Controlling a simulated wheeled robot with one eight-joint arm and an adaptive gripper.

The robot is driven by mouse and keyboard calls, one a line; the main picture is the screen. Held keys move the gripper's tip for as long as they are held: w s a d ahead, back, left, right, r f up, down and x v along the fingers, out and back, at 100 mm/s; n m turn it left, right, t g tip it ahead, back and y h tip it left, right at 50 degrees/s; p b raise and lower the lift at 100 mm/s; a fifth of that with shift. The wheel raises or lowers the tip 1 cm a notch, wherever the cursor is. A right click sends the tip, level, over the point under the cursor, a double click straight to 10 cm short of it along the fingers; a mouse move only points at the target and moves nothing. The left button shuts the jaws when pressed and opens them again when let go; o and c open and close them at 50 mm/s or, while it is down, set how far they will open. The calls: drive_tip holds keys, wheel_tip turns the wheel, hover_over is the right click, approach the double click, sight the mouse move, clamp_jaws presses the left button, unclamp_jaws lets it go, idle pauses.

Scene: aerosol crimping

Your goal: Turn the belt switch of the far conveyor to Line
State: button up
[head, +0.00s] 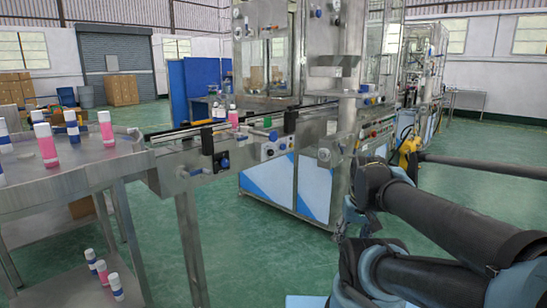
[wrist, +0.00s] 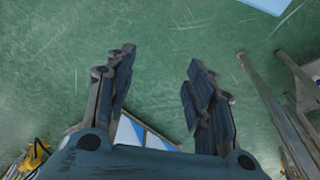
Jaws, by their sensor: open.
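In the head view a steel conveyor (head: 178,136) runs from the round table on the left toward the machine. A small control plate with a blue knob (head: 224,163) hangs on its side. A wider panel with several knobs and buttons (head: 268,151) is on the machine front. More knobs show farther right (head: 373,133). I cannot tell which is the far conveyor's belt switch, nor read any label or setting. My gripper (wrist: 158,72) is open and empty in the wrist view, above bare green floor, with no switch in that view.
A round steel table (head: 75,172) holds several pink and white bottles, with more on its lower shelf. Blue-and-white cabinet panels (head: 313,186) stand under the machine. My arm fills the lower right. Green floor (head: 250,265) is open in front of the machine.

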drive_tip(key=w+a+r+n+t+y, duration=0.15)
drive_tip(key=w+a+r+y, duration=0.3)
drive_tip(key=w+a, duration=0.6)
drive_tip(key=n+t+y, duration=0.3)
drive_tip(key=t+y, duration=0.4)
drive_tip(key=y, duration=0.3)
approach(272, 154)
drive_tip(key=shift+h, duration=0.25)
drive_tip(key=x, duration=0.9)
drive_tip(key=shift+s+a+r, duration=0.15)
drive_tip(key=shift+s+r, duration=0.05)
drive_tip(key=shift+r, duration=0.1)
